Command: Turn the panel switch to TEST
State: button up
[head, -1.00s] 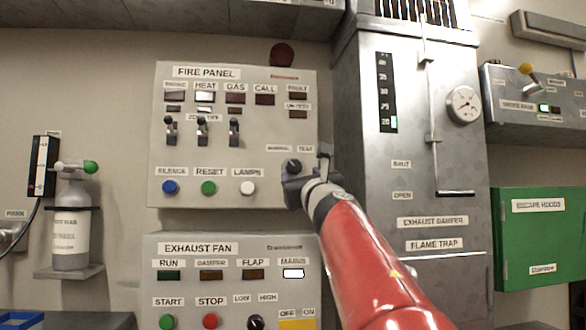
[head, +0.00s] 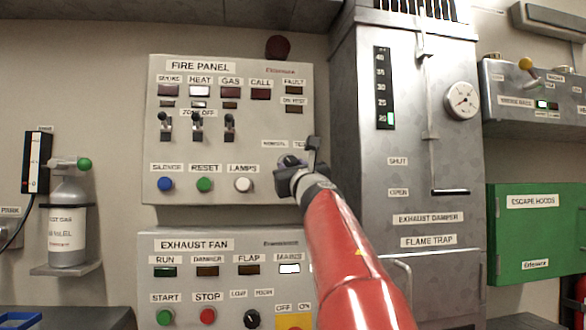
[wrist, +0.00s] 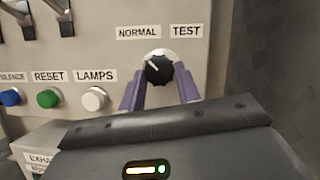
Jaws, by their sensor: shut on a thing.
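The panel switch is a black round knob (wrist: 158,68) with a white pointer mark, under the labels NORMAL (wrist: 138,32) and TEST (wrist: 186,30). In the wrist view its mark points up and left, toward NORMAL. My gripper (wrist: 160,82) has its purple fingers on the left and right sides of the knob, shut on it. In the head view the knob (head: 289,160) sits at the lower right of the fire panel (head: 230,140), partly covered by my gripper (head: 297,170).
White LAMPS (wrist: 95,98), green RESET (wrist: 49,98) and blue SILENCE buttons (wrist: 10,97) are left of my gripper. The exhaust fan panel (head: 225,275) is below. The grey exhaust damper cabinet (head: 405,165) stands close on the right.

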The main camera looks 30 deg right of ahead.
jog(key=shift+a+m, duration=0.1)
jog(key=shift+m, duration=0.3)
jog(key=shift+w+a+m+g+h+b, duration=0.1)
jog(key=shift+m+g+h+b, duration=0.1)
jog(key=shift+m+h, duration=0.7)
jog(key=shift+a+m+g+h+b, duration=0.15)
jog(key=shift+m+h, duration=0.35)
jog(key=shift+m, duration=0.7)
jog(key=m+h, duration=0.1)
jog(key=m, duration=0.1)
jog(key=m+g+h, duration=0.1)
jog(key=m, duration=0.2)
jog(key=m+g+h, duration=0.1)
jog(key=m, duration=0.2)
jog(key=shift+a+r+g, duration=0.15)
jog(key=shift+g, duration=0.1)
jog(key=m+g+h, duration=0.1)
jog(key=m, duration=0.2)
jog(key=m+g, duration=0.1)
jog(key=m, duration=0.2)
jog(key=shift+w+a+r+h+p, duration=0.1)
jog(key=shift+a+r+h+p, duration=0.05)
jog(key=shift+h+p, duration=0.25)
jog(key=shift+r+m+g, duration=0.15)
jog(key=shift+m+g, duration=0.85)
jog(key=shift+m, duration=1.3)
